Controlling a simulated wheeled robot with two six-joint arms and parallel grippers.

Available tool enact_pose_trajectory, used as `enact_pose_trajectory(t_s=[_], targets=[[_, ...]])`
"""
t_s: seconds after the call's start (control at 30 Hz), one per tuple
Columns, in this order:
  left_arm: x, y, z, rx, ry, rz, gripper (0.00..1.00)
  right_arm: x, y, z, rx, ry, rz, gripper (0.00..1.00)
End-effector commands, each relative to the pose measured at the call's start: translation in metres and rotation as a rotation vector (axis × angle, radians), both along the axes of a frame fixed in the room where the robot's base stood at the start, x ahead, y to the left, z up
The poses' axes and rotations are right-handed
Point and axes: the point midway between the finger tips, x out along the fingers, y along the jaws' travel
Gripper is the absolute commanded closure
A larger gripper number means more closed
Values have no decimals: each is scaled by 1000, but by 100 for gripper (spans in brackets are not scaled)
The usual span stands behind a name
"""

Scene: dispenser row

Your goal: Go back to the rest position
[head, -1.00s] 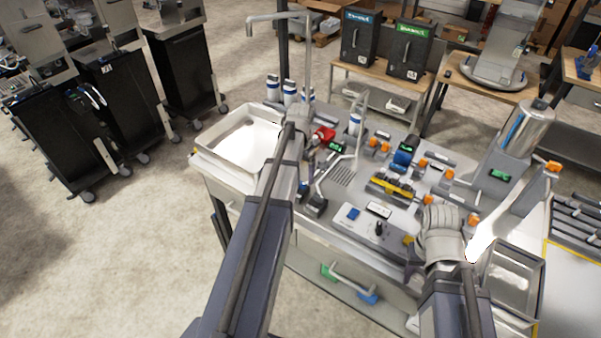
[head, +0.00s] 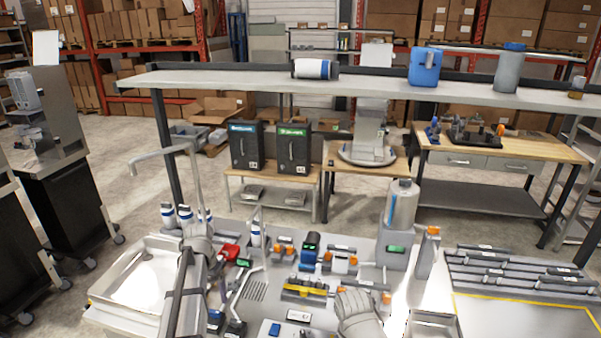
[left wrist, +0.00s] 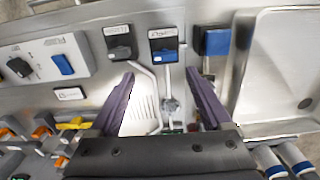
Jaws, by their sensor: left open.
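My left gripper (left wrist: 160,74) is open and empty in the left wrist view. Its two purple fingers point down over the metal counter (left wrist: 225,15), with a drain grille and small switch boxes near them. In the head view my left arm's grey covered wrist (head: 197,242) is over the counter, just right of the metal tray; the fingertips are hidden there. My right arm's grey covered end (head: 358,308) is at the bottom middle, in front of the counter fittings. Its fingers cannot be made out.
A shallow metal tray (head: 140,280) sits at the counter's left end. A high shelf (head: 250,80) spans the back, with a blue container (head: 424,66) on it. A tall bent tap (head: 195,170) rises at the left. A metal cylinder dispenser (head: 402,205) stands right of centre.

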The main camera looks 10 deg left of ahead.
Motion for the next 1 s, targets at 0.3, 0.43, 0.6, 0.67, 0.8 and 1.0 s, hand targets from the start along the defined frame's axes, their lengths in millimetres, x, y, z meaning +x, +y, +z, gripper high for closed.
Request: enact_pose_trajectory(t_s=[0.3, 0.43, 0.6, 0.67, 0.8, 1.0], targets=[[-63, -170, -33, 40, 29, -123, 18, 0, 0, -33, 0, 0, 1, 51], [-102, -229, -44, 65, 35, -171, 18, 0, 0, -45, -1, 0, 2, 51], [-143, -274, -53, 89, 36, -213, 18, 0, 0, -54, -1, 0, 3, 51], [-153, -283, -55, 95, 36, -222, 18, 0, 0, -56, -1, 0, 3, 51], [-164, -293, -57, 103, 35, -233, 18, 0, 0, -58, -1, 0, 3, 51], [-165, -295, -56, 104, 35, -232, 18, 0, 0, -58, -1, 0, 3, 51]])
